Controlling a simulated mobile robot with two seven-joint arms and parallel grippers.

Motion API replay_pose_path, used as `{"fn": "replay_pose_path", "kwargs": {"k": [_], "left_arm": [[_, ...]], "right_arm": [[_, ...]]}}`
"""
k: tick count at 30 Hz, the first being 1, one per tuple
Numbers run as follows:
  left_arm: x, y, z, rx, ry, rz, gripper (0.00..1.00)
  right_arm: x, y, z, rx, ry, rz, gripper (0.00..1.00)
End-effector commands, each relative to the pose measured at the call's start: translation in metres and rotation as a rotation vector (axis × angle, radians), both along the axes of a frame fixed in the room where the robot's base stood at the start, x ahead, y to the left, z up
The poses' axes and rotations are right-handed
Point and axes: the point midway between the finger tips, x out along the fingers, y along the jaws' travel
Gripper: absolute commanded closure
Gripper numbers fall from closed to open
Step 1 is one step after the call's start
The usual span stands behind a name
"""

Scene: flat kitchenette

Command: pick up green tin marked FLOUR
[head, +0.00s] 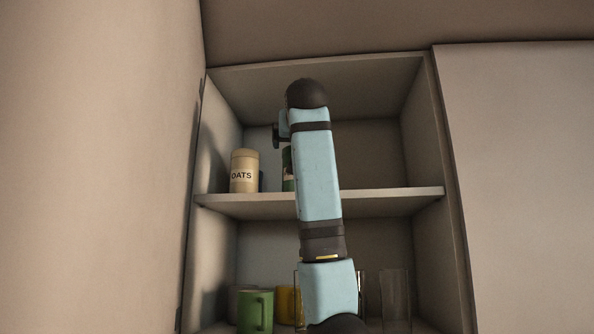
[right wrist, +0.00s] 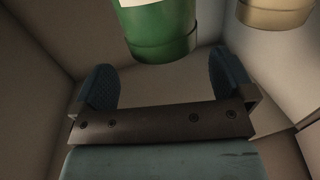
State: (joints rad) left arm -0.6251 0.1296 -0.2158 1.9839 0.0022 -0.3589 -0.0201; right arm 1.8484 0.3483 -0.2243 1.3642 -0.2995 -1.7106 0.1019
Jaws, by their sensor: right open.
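The green tin (head: 288,170) stands on the upper shelf of the open cabinet, mostly hidden behind my right arm in the head view. Its marking cannot be read. In the right wrist view the green tin (right wrist: 163,32) shows at the top centre, with part of a pale label. My right gripper (right wrist: 164,76) is open and empty, its two blue-padded fingers spread wide. The tin lies beyond the fingertips, roughly in line with the gap between them. In the head view only a dark part of this gripper shows beside the arm. My left gripper is not in view.
A beige tin marked OATS (head: 244,174) stands left of the green tin on the shelf (head: 390,198); it also shows in the right wrist view (right wrist: 275,12). Below are a green mug (head: 255,312), a yellow mug (head: 286,306) and glasses (head: 395,298). The upper shelf's right side looks clear.

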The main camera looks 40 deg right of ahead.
Motion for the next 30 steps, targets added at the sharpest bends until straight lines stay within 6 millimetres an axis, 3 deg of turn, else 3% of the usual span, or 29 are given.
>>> {"fn": "replay_pose_path", "kwargs": {"k": [9,18,28,30], "left_arm": [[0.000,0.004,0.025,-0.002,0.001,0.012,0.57],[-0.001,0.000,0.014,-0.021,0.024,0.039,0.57],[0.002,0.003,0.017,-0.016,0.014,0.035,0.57],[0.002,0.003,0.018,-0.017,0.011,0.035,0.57]], "right_arm": [[0.034,-0.024,-0.006,0.000,0.004,-0.002,0.00],[0.040,-0.029,-0.010,0.000,0.001,-0.001,0.02],[0.040,-0.029,-0.010,0.000,0.001,-0.001,0.78],[0.040,-0.029,-0.009,0.000,0.000,0.000,0.79]]}}
